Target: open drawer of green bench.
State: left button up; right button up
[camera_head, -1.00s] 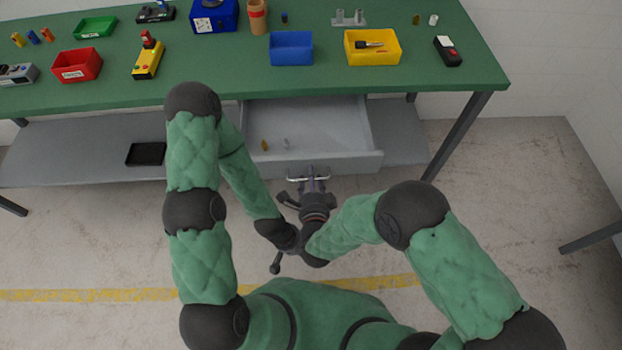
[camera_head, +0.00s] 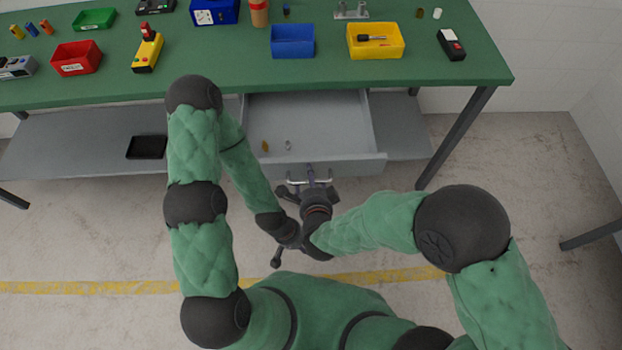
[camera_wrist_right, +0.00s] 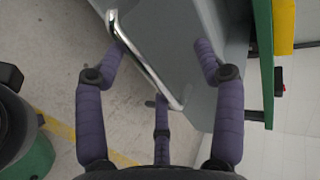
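The green bench (camera_head: 215,88) has a grey drawer (camera_head: 322,112) pulled well out from under its top. A silver bar handle (camera_head: 322,181) is on the drawer front; it crosses the right wrist view diagonally (camera_wrist_right: 145,62). My right gripper (camera_head: 312,183) is at the handle. In the wrist view its purple fingers (camera_wrist_right: 165,65) are spread wide. The left and lower fingertips overlap the bar; contact cannot be told. The right finger lies beside the drawer front. My left gripper (camera_head: 281,229) is low, beside the right wrist, away from the drawer; its fingers are unclear.
Two small items (camera_head: 265,146) lie in the drawer. A black tray (camera_head: 147,147) sits on the lower shelf (camera_head: 70,150). Red (camera_head: 76,58), blue (camera_head: 293,41) and yellow bins (camera_head: 376,40) stand on the bench. A bench leg (camera_head: 455,140) stands right of the drawer.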

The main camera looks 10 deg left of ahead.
jog(key=shift+w+a+r, duration=0.25)
jog(key=shift+a+r, duration=0.05)
jog(key=shift+r, duration=0.35)
jog(key=shift+s+d+r, duration=0.15)
jog(key=shift+s+r, duration=0.05)
jog(key=shift+s, duration=0.25)
jog(key=s+d+r+p, duration=0.1)
jog(key=s+d+p, duration=0.2)
jog(key=s, duration=0.8)
jog(key=shift+s+d+p, duration=0.35)
jog(key=shift+s+p, duration=0.05)
jog(key=shift+p, duration=0.55)
jog(key=shift+r, duration=0.1)
